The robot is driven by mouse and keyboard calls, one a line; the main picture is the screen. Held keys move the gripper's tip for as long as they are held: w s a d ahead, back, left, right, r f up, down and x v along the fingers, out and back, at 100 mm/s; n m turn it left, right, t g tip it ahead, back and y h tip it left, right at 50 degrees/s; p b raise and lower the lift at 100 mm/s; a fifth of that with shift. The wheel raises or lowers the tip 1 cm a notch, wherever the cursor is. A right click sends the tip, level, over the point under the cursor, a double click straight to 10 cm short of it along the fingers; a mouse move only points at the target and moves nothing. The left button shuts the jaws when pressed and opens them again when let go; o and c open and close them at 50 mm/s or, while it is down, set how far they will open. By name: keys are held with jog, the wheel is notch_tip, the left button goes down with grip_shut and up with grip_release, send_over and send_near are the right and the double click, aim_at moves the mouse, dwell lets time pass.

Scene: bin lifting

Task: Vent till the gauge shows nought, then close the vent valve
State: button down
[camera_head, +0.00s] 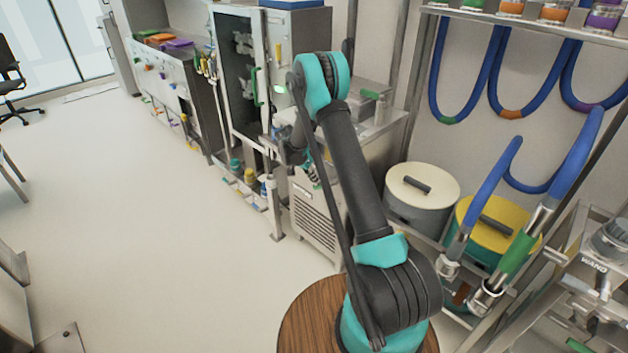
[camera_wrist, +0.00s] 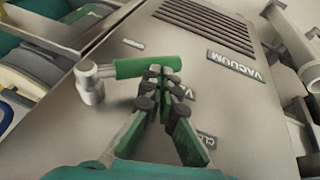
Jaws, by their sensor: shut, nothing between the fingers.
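In the wrist view, a lever valve with a green handle (camera_wrist: 138,67) and a pale metal body (camera_wrist: 91,84) stands on a grey panel (camera_wrist: 222,98). The handle points right from its pivot. My gripper (camera_wrist: 159,78) is shut and empty, with its dark fingertips right at the handle's free end. I cannot tell whether they touch it. A partly covered label beginning "CLO" (camera_wrist: 209,141) lies right of the fingers. I see no gauge dial that I can read. In the head view my arm hides most of the gripper and valve area.
The panel has a "VACUUM" plate (camera_wrist: 236,67) and a slotted grille (camera_wrist: 205,22). In the head view, a grey vented cabinet (camera_head: 316,218) stands behind my arm, with lidded drums (camera_head: 422,216) and blue hoses (camera_head: 488,185) to the right. The floor (camera_head: 140,240) at left is clear.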

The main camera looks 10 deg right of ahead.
aim_at(317, 188)
jog(key=shift+f, duration=0.4)
jog(key=f, duration=0.2)
jog(key=s+d, duration=0.1)
jog(key=shift+f, duration=0.4)
jog(key=shift+s+d+f, duration=0.3)
jog(key=shift+s+f, duration=0.2)
jog(key=shift+f, duration=0.05)
jog(key=shift+s+d+f, duration=0.3)
jog(key=shift+s+f, duration=0.2)
jog(key=shift+s+d, duration=0.1)
